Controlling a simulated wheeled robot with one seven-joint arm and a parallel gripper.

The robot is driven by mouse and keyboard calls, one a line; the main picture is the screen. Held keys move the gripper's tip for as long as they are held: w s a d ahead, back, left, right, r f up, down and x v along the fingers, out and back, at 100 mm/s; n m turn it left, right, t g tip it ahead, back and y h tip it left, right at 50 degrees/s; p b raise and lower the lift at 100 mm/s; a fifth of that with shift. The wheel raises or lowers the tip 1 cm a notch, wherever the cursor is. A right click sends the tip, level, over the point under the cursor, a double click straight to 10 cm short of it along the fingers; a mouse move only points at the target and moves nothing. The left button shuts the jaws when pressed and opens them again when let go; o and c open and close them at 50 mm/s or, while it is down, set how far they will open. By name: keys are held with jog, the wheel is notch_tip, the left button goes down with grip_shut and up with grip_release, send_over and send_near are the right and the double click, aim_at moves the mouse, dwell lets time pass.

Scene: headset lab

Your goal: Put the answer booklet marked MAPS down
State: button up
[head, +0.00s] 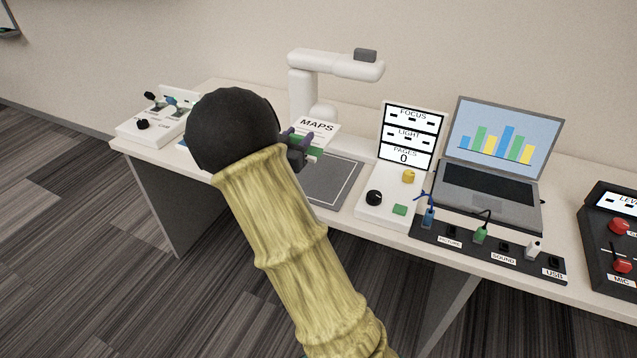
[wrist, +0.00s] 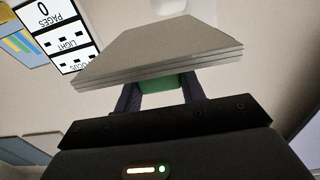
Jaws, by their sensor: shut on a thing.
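The answer booklet marked MAPS (head: 318,127) is white with a green part below its title. My gripper (head: 300,143) is shut on its near edge and holds it up beside the document camera, over or near the grey mat (head: 332,184). In the wrist view the booklet (wrist: 160,52) shows as grey stacked layers edge-on beyond the fingers of my gripper (wrist: 160,96). A green part shows between the fingers. My arm hides part of the booklet's surroundings and the left of the mat in the head view. I cannot tell the height above the mat.
A white document camera (head: 302,88) stands behind the mat, its head overhanging. To the right are a control panel with a sign (head: 407,137), a laptop (head: 492,185) and a black socket strip (head: 486,248). A white switch box (head: 150,127) is at left. A dark console (head: 617,240) is far right.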

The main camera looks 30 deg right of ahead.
jog(key=d+f, duration=0.3)
jog(key=shift+w+d+f, duration=0.1)
jog(key=shift+d+f, duration=0.15)
jog(key=shift+f, duration=0.1)
jog(key=shift+r, duration=0.1)
notch_tip(320, 180, down, 6)
jog(key=shift+w+a+b, duration=0.1)
jog(key=shift+a+b, duration=0.05)
jog(key=shift+b, duration=0.6)
jog(key=shift+f, duration=0.2)
jog(key=shift+r, duration=0.1)
jog(key=shift+f, duration=1.9)
jog(key=shift+f+b, duration=0.1)
jog(key=shift+b, duration=0.25)
